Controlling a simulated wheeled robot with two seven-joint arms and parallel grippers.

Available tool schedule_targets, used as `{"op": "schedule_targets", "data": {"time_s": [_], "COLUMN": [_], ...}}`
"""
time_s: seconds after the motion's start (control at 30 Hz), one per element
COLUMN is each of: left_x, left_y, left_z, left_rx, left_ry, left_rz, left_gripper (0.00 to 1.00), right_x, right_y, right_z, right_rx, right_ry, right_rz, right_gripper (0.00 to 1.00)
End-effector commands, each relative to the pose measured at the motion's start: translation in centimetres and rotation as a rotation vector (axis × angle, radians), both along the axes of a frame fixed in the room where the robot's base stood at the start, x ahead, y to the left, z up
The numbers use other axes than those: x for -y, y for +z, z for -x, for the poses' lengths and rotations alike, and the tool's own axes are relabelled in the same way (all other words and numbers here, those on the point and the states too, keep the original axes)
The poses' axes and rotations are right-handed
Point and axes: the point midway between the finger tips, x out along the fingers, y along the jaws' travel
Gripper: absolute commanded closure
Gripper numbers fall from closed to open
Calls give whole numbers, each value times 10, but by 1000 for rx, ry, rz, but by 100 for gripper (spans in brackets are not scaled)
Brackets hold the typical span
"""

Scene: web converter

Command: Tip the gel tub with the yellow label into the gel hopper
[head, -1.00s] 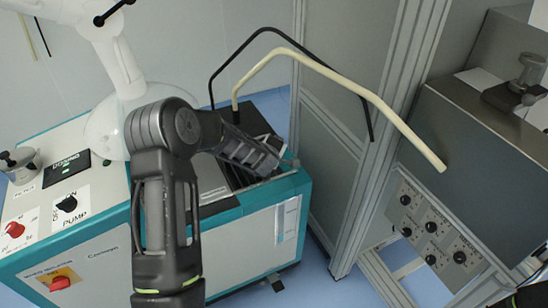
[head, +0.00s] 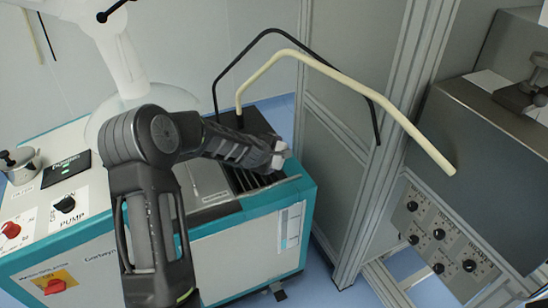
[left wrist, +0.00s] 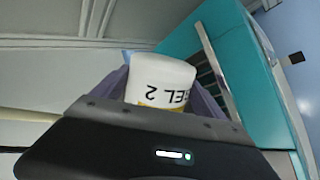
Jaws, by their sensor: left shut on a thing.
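My left gripper (head: 262,154) reaches from the left over the right end of the teal and white machine (head: 250,238). In the left wrist view it is shut on a white tub (left wrist: 160,82). The tub's lettering "GEL 2" reads upside down in that picture, with a strip of yellow label (left wrist: 160,107) at its lower edge. In the head view a small white part of the tub (head: 280,153) shows at the gripper's tip. A dark slotted area (head: 243,180) lies in the machine top below the gripper; I cannot tell whether it is the gel hopper. My right gripper is out of view.
A black bent tube (head: 378,122) and a cream bent tube (head: 400,117) arch up behind the gripper. A metal frame post (head: 400,95) and a grey cabinet (head: 480,150) stand to the right. Pump knobs (head: 65,204) are on the machine's left.

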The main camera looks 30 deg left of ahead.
Motion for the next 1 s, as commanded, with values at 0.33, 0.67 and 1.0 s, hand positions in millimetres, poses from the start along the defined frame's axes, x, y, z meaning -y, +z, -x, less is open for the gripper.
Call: {"op": "schedule_targets", "data": {"time_s": [0.33,0.67,1.0], "left_x": [-4,-7,-10], "left_y": [1,3,5], "left_z": [0,1,1], "left_rx": [12,21,30], "left_ry": [1,0,1], "left_rz": [53,101,149], "left_gripper": [80,80,80], "right_x": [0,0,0], "right_y": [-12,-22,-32], "right_z": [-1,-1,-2], "right_rx": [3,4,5], "right_ry": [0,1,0], "right_rz": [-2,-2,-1], "right_gripper": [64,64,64]}}
